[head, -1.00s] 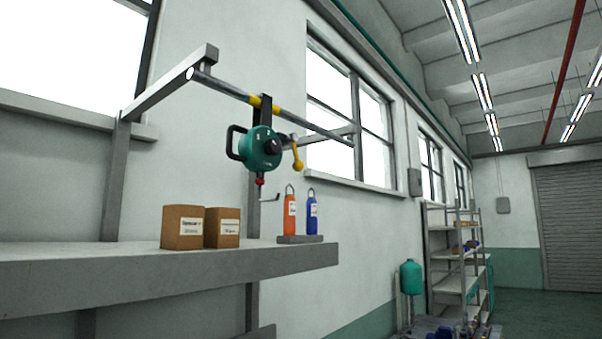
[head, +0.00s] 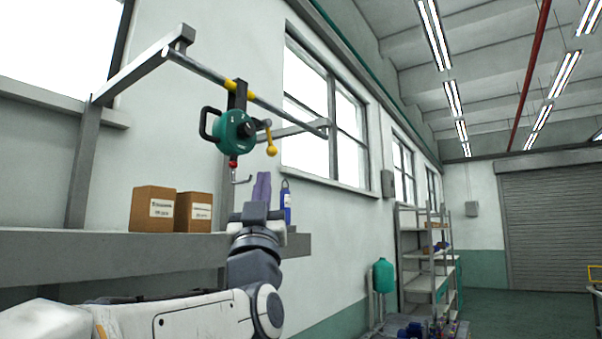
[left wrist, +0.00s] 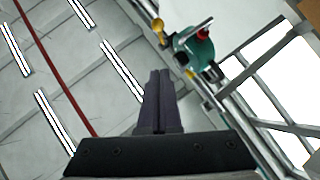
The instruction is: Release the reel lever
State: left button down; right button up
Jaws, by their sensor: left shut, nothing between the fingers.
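The teal reel (head: 235,131) hangs from a grey rail by a dark bracket with yellow clamps. Its lever with a yellow knob (head: 271,149) hangs down at the reel's right side. A red stop and a metal hook (head: 242,180) hang below it. My left gripper (head: 262,182) is shut and empty, pointing up, below and a little right of the reel, apart from the lever in the picture. In the left wrist view the closed dark fingers (left wrist: 158,90) show, with the reel (left wrist: 202,47) beyond them at upper right. My right gripper is out of view.
A shelf (head: 100,255) below the reel carries two cardboard boxes (head: 154,209) and a blue bottle (head: 286,205); the orange bottle is hidden behind my gripper. The overhead rail (head: 290,116) runs past the reel. Free air surrounds the lever on the right.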

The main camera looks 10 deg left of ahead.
pick_arm(q)
jog(key=shift+r, duration=0.1)
jog(key=p, duration=0.8)
send_near(271, 143)
notch_tip(271, 143, up, 4)
jog(key=shift+w+a+p, duration=0.2)
jog(key=shift+w+p, duration=0.25)
jog(key=shift+w, duration=0.15)
jog(key=shift+w+a+p, duration=0.2)
jog(key=shift+w+p, duration=0.25)
jog(key=shift+w, duration=0.1)
jog(key=shift+w+a, duration=0.1)
jog(key=shift+w, duration=0.3)
